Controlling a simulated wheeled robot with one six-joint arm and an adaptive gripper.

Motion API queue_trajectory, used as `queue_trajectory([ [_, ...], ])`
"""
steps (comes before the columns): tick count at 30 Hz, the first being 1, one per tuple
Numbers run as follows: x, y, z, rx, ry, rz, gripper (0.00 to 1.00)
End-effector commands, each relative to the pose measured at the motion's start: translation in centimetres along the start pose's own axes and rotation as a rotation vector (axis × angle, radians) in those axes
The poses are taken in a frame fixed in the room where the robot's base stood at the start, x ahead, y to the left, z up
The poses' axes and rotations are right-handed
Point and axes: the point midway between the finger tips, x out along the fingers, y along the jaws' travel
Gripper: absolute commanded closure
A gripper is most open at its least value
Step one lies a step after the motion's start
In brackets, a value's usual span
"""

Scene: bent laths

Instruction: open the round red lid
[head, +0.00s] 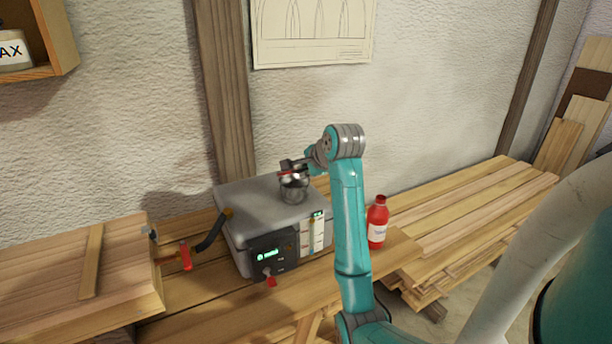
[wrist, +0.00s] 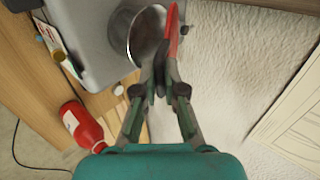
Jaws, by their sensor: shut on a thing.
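The round red lid (wrist: 173,36) shows nearly edge-on in the wrist view, tilted up at the rim of a round metal neck (wrist: 121,32). The neck's grey inside shows beside it, so the lid stands open at least partly. My gripper (wrist: 165,66) is shut on the lid's edge, with both fingers close together. In the head view my gripper (head: 291,167) is above the metal neck (head: 294,192) on top of a grey box (head: 240,200). The lid is only a thin red strip (head: 287,173) there, and the fingers hide part of it.
A red bottle (head: 377,222) stands right of my arm. Stacked planks (head: 470,210) lie right; the wall is behind.

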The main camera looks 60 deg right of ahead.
Motion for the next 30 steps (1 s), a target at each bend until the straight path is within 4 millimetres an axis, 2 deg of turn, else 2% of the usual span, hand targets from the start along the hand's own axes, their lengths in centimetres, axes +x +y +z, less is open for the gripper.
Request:
queue_trajectory([
  [8, -0.3, -0.8, -0.1, 0.0, 0.002, -0.004, 1.0],
  [24, -0.5, -3.7, -0.1, 0.0, 0.002, -0.004, 1.0],
  [30, -0.5, -4.1, 0.0, -0.001, 0.002, -0.004, 1.0],
])
